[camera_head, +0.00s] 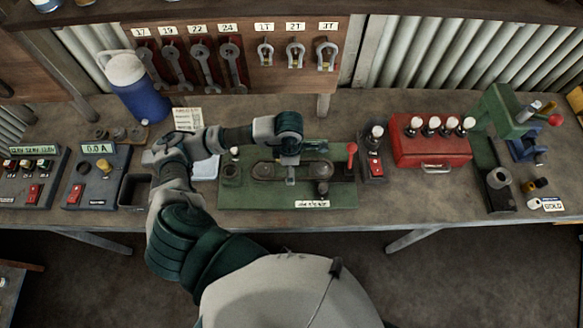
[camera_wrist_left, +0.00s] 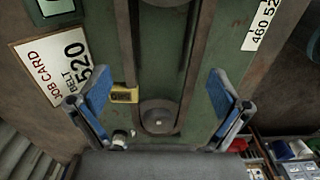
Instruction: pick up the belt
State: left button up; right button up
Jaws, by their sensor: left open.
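My left gripper (camera_head: 291,181) points down over the green bench plate (camera_head: 240,198) in the head view. In the left wrist view its two blue fingers (camera_wrist_left: 158,98) are spread wide with nothing held between them. Between them a dark belt (camera_wrist_left: 191,72) appears to loop around a round grey pulley (camera_wrist_left: 160,117); its far end runs out of the picture. The fingers stand to either side of the loop; I cannot tell their height above it. A small yellow tag (camera_wrist_left: 124,95) sits left of the belt. My right gripper is not in view.
A job card reading "520 BELT" (camera_wrist_left: 52,68) lies beside the plate. A switch box (camera_head: 375,168) and a red box with white knobs (camera_head: 430,150) stand to the right. A blue jug (camera_head: 140,95) and control boxes (camera_head: 97,178) stand left. Wrenches (camera_head: 205,66) hang behind.

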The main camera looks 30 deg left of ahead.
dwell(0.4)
pick_arm(q)
jog(key=c, duration=1.2)
jog(key=shift+o, duration=0.2)
